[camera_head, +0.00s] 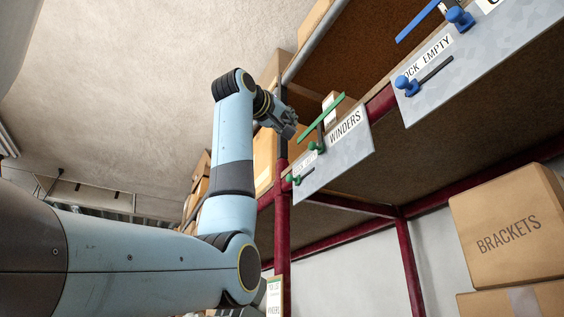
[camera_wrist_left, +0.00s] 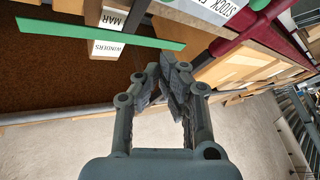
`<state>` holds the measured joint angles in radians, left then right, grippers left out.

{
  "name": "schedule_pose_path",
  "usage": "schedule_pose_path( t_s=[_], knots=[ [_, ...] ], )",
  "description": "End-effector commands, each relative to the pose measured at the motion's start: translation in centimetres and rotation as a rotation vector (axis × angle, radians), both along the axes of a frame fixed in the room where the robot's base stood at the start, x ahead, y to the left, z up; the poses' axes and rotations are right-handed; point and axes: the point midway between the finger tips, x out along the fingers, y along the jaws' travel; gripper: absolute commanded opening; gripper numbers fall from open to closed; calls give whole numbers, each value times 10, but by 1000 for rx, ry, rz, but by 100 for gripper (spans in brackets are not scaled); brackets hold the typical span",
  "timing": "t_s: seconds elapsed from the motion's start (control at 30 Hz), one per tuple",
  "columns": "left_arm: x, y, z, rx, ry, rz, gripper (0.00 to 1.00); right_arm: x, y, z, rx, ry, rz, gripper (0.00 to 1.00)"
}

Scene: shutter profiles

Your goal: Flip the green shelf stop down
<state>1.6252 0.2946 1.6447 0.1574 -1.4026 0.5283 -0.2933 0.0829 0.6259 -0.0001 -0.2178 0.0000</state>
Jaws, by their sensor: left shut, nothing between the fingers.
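The green shelf stop (camera_head: 322,118) is a flat bar rising at a slant above the grey plate (camera_head: 350,157) labelled WINDERS. In the left wrist view the green bar (camera_wrist_left: 95,33) crosses the upper left, its right end just past my fingertips. Green knobs (camera_head: 317,146) sit on the plate below the bar. My left gripper (camera_head: 294,131) is just left of the bar in the head view. In the left wrist view my left gripper (camera_wrist_left: 171,70) is shut and empty; a gap shows between it and the bar. My right gripper is not in view.
A second grey plate (camera_head: 460,75) with blue knobs and a blue bar (camera_head: 417,20) is farther right. A red post (camera_head: 283,240) stands below my left gripper. Boxes, including BRACKETS (camera_head: 508,226), are at the right; cartons (camera_head: 265,160) stand behind my arm.

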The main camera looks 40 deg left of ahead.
Motion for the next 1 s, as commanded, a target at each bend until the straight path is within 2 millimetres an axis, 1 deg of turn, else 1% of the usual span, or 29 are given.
schedule_pose_path(
  t_s=[0.03, 0.17, 0.2, 0.3, 0.43, 0.6, 0.87, 1.0],
  knots=[
    [12, 1, 8, -1, 5, -1, 0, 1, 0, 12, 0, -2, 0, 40],
    [37, 5, 15, -1, 4, -1, 0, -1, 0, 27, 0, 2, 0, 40],
    [37, 1, 7, 1, 3, -1, 0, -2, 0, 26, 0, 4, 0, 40],
    [35, -6, -9, 0, 0, -1, 0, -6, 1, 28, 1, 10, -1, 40],
    [35, -12, -20, 1, 1, 0, 0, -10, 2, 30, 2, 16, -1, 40],
    [34, -15, -25, 0, 0, -1, 0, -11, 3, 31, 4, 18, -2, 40],
    [34, -15, -25, -1, 0, 0, 0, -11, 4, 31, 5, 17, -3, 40],
    [34, -15, -33, 0, 0, 0, 0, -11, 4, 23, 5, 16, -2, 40]
  ],
)
